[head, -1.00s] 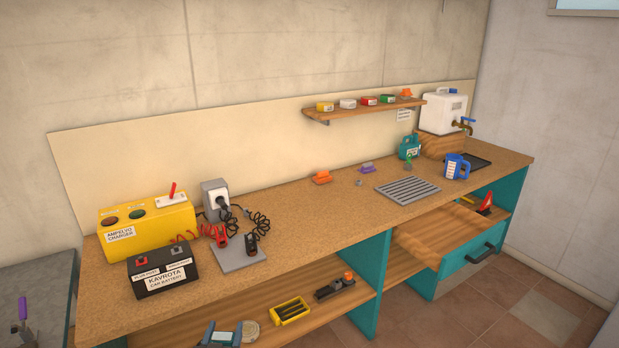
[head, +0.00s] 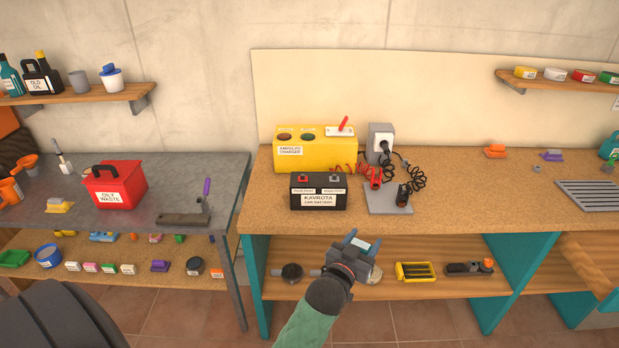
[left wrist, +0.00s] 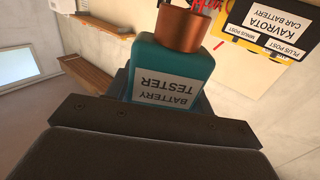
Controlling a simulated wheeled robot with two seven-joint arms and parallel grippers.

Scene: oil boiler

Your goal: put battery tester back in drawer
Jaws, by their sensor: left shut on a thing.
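The battery tester (left wrist: 172,70) fills the middle of the left wrist view. It is teal with a white label reading BATTERY TESTER, upside down in that picture, and a copper-coloured part at its top end. My left gripper (head: 356,252) is shut on it, in front of the bench and below the car battery in the head view. There the tester (head: 362,244) shows only in small part, the gripper hiding much of it. What seems to be the open wooden drawer (head: 600,258) is cut off at the right edge. My right gripper is not in view.
The bench top holds a yellow charger (head: 316,150), a car battery (head: 319,193) and clamps on a grey plate (head: 387,200). A yellow tray (head: 414,271) and a dark tool (head: 468,268) lie on the lower shelf. A teal upright (head: 508,272) stands right of them.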

